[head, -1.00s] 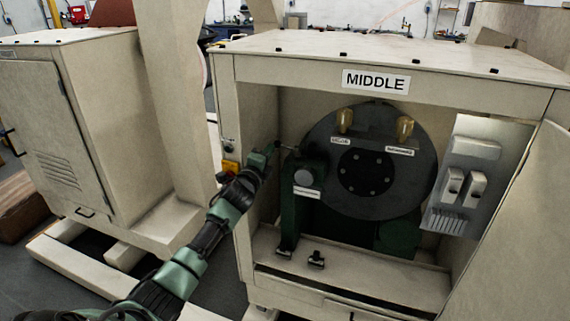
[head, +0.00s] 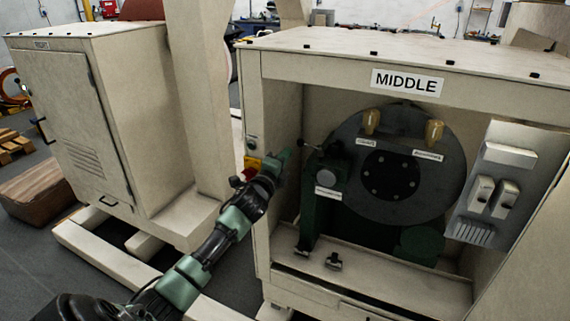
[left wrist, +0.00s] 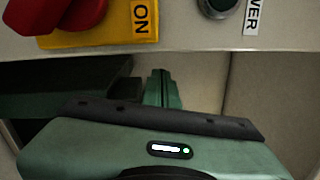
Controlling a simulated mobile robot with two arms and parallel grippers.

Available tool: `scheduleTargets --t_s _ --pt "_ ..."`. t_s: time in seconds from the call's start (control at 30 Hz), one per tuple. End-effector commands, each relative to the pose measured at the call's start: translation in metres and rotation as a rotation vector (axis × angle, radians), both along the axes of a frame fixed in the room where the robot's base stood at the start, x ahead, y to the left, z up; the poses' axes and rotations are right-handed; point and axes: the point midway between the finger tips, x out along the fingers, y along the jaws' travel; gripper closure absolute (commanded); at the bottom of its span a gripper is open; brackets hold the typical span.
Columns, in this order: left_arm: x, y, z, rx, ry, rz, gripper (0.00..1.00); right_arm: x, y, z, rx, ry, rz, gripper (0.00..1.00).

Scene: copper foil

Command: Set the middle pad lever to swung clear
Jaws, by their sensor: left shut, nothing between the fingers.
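The cabinet marked MIDDLE (head: 407,82) stands open at the front. Inside, a green bracket (head: 311,213) stands left of a dark round disc (head: 392,208). A thin lever with a small dark knob (head: 303,143) sticks out to the left from the bracket's top, at the disc's left edge. My left gripper (head: 288,154) is shut and empty, at the left of the cabinet opening, just left of and below the lever knob. It appears apart from the knob. In the left wrist view its closed fingers (left wrist: 163,88) point inward; the lever does not show there. My right gripper is not in view.
A red rotary switch on a yellow plate (head: 249,170) sits on the left front post, close to my arm; it also shows in the left wrist view (left wrist: 75,15). Another cabinet (head: 75,110) stands to the left.

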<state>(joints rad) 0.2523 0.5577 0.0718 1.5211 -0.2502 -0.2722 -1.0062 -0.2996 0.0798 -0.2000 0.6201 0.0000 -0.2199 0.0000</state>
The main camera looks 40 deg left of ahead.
Motion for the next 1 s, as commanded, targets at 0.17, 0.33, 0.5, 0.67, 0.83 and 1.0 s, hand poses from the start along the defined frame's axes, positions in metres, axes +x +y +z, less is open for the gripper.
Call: scheduleTargets --t_s 0.17,0.33,0.5,0.67,0.83,1.0 --pt "-0.025 -0.010 -0.003 -0.001 0.003 -0.004 1.00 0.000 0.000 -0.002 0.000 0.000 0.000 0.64" --pt "-0.035 -0.013 -0.003 -0.001 0.004 -0.003 1.00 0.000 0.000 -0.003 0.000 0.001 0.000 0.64" --pt "-0.036 -0.014 -0.003 -0.002 0.003 -0.003 1.00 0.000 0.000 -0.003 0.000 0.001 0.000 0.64" --pt "-0.036 -0.014 -0.004 -0.002 0.004 -0.004 1.00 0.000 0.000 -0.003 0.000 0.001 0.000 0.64" --pt "-0.036 -0.014 -0.004 -0.002 0.004 -0.004 1.00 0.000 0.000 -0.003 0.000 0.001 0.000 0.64" --pt "-0.036 -0.014 -0.020 -0.031 0.024 -0.003 1.00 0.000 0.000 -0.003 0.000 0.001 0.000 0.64"
